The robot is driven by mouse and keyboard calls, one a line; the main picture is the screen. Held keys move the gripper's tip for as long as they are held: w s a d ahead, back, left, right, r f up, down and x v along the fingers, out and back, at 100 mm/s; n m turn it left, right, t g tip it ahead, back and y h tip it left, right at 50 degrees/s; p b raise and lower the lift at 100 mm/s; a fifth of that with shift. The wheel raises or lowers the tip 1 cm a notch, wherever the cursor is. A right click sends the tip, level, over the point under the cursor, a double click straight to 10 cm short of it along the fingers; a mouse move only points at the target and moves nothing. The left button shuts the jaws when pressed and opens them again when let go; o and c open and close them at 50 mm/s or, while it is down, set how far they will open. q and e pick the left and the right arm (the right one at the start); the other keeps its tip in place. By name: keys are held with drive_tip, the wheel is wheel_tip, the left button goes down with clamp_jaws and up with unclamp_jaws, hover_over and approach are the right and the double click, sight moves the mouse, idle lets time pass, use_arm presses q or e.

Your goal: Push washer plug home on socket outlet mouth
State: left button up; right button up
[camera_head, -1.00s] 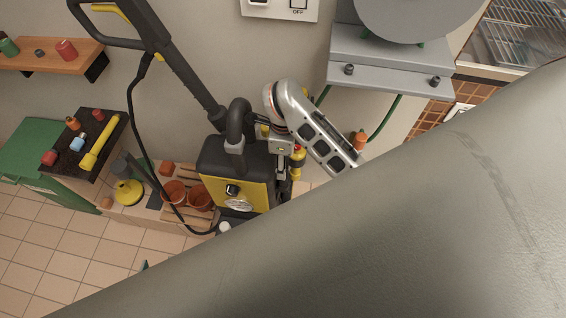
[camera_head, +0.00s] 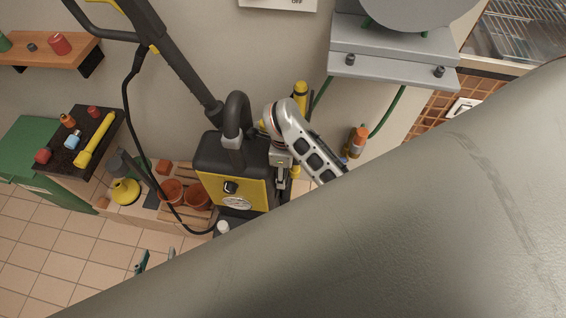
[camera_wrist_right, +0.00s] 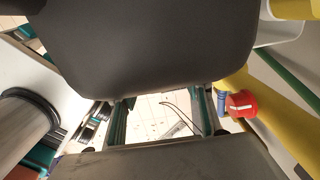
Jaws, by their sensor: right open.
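The pressure washer (camera_head: 236,188), yellow and black, stands upright against the wall in the head view. A white socket outlet (camera_head: 463,108) is on the brown tiled wall at right, partly hidden by my grey arm. I cannot pick out the washer plug in either view. Small teal parts of my left gripper (camera_head: 155,258) show above the grey arm over the floor; the rest is hidden. In the head view, my silver arm reaches beside the washer.
Terracotta pots (camera_head: 196,195) and a dark-topped table (camera_head: 75,150) stand left. A red cap (camera_wrist_right: 242,103) is close to the right gripper's finger.

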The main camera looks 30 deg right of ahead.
drive_tip(key=c, duration=1.1)
clamp_jaws()
use_arm(q)
drive_tip(key=shift+s+a+f, duration=0.15)
drive_tip(key=shift+f, duration=0.15)
drive_tip(key=shift+r+p, duration=0.8)
drive_tip(key=shift+r, duration=0.1)
use_arm(e)
drive_tip(key=shift+r, duration=0.65)
use_arm(q)
drive_tip(key=shift+f, duration=0.15)
use_arm(e)
drive_tip(key=shift+r+p, duration=0.6)
drive_tip(key=shift+r, duration=0.6)
use_arm(q)
drive_tip(key=shift+r, duration=0.6)
use_arm(e)
drive_tip(key=shift+r, duration=1.05)
use_arm(q)
drive_tip(key=shift+s, duration=0.1)
use_arm(e)
drive_tip(key=shift+f, duration=0.1)
